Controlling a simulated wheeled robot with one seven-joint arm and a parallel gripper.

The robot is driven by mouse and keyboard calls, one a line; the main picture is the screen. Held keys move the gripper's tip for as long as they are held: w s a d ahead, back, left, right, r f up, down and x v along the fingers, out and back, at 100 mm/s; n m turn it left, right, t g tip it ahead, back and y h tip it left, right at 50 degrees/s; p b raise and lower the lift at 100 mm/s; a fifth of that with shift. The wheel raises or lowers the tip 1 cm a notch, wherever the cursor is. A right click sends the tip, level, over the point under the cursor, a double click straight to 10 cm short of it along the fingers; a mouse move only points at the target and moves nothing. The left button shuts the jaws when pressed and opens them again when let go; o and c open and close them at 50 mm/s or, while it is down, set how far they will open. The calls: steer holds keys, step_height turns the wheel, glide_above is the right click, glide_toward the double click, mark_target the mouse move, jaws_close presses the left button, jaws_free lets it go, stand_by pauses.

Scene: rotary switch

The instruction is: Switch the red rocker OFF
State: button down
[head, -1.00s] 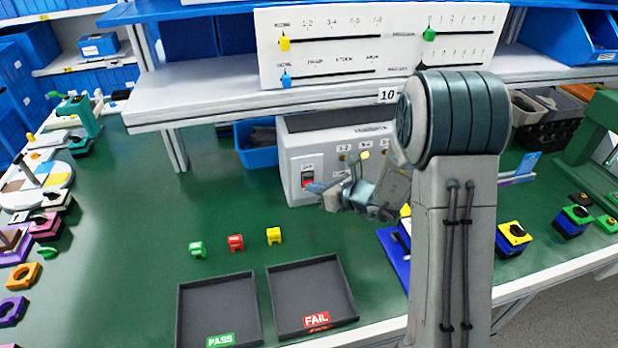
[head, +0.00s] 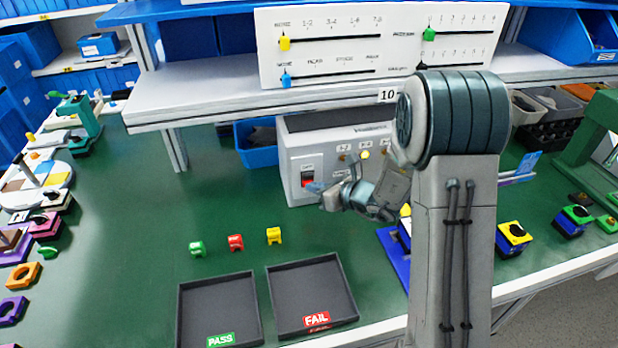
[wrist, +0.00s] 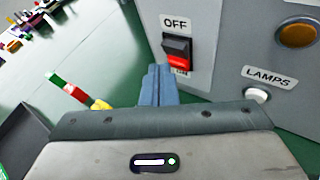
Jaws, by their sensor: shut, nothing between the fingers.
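The red rocker (wrist: 178,51) sits in a black frame on the front of a grey box, under an OFF label (wrist: 176,22). A second label below it is partly hidden by my fingers. The rocker's lower part looks bright red and its upper part dark. In the head view the rocker (head: 308,179) is at the left of the box front (head: 292,160). My gripper (wrist: 158,70) is shut and empty, its blue fingertips just below and left of the rocker. In the head view my gripper (head: 318,188) is close to the box; contact cannot be told.
A LAMPS label (wrist: 269,78) with a white button (wrist: 256,95) and an amber lamp (wrist: 298,34) are right of the rocker. Green, red and yellow small parts (head: 235,242) and two trays (head: 190,312) lie on the green bench. A shelf (head: 210,105) overhangs the box.

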steer(key=shift+w, duration=0.1)
stand_by(0.7)
steer(key=shift+w+a, duration=0.1)
steer(key=shift+w, duration=0.2)
steer(key=shift+w+a+r, duration=0.1)
steer(key=shift+w, duration=0.2)
stand_by(0.7)
steer(key=shift+s+b, duration=0.1)
steer(key=shift+b, duration=0.2)
steer(key=shift+s+d+b, duration=0.2)
steer(key=shift+s+b, duration=0.15)
steer(key=shift+s, duration=0.3)
steer(key=s, duration=0.1)
steer(key=s+d+b, duration=0.1)
steer(key=s, duration=0.1)
steer(key=s+b, duration=0.1)
steer(key=shift+s+d+f, duration=0.2)
steer(key=shift+s+f, duration=0.15)
steer(key=shift+f, duration=0.05)
